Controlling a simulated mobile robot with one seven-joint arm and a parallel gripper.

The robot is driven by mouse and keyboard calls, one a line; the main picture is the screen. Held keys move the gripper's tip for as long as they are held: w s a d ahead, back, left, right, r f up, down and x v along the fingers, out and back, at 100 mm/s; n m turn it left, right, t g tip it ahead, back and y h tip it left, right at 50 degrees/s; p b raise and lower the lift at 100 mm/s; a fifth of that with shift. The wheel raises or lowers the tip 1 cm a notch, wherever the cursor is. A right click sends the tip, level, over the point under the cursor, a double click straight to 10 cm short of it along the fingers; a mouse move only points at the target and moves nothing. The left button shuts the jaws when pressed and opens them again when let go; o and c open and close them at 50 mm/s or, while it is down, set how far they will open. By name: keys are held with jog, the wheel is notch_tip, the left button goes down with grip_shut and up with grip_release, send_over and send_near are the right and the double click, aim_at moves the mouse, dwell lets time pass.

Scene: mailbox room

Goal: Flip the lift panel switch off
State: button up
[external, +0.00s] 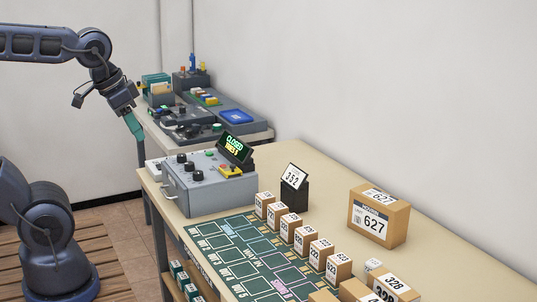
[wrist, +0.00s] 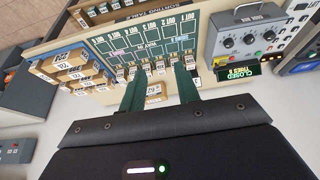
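A grey control box (external: 208,186) with black knobs stands at the near table's far-left end. A small red-and-yellow control (external: 230,170) sits on its right side.
A green marked mat (external: 240,255) and a row of small numbered boxes (external: 303,238) lie on the near table. A larger box (external: 379,217) and a number sign (external: 294,185) stand behind. A second table behind holds grey consoles (external: 190,120) and a blue-screened panel (external: 236,117).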

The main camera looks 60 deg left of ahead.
jog(key=shift+w+a, duration=0.15)
jog(key=shift+w, duration=0.1)
jog(key=c, duration=0.4)
jog(key=w+a+n, duration=0.6)
jog(key=w+n, duration=0.1)
jog(key=w+a+n+g, duration=0.1)
jog(key=w+a+n, duration=0.2)
jog(key=shift+w+a+r+n, duration=0.25)
jog(key=shift+w+r+n, duration=0.05)
jog(key=shift+r, duration=0.1)
grip_shut()
jog(key=w+a+f+n+g, duration=0.1)
jog(key=w+a+f+n, duration=0.2)
jog(key=a+n, duration=0.45)
jog(key=w+a+f+n+y, duration=0.1)
jog(key=w+a+f+n, duration=0.25)
jog(key=a, duration=0.75)
jog(key=w+a+f+n+g, duration=0.1)
jog(key=w+a+f+n, duration=0.2)
jog(key=a+n, duration=0.45)
jog(key=s+a+f+n, duration=0.1)
jog(key=a+f+n, duration=0.2)
jog(key=a, duration=0.4)
jog(key=s+a+f+n+g, duration=0.1)
jog(key=a+f+n, duration=0.3)
jog(key=a, duration=0.4)
jog(key=shift+a+f+g, duration=0.3)
jog(key=shift+f, duration=0.15)
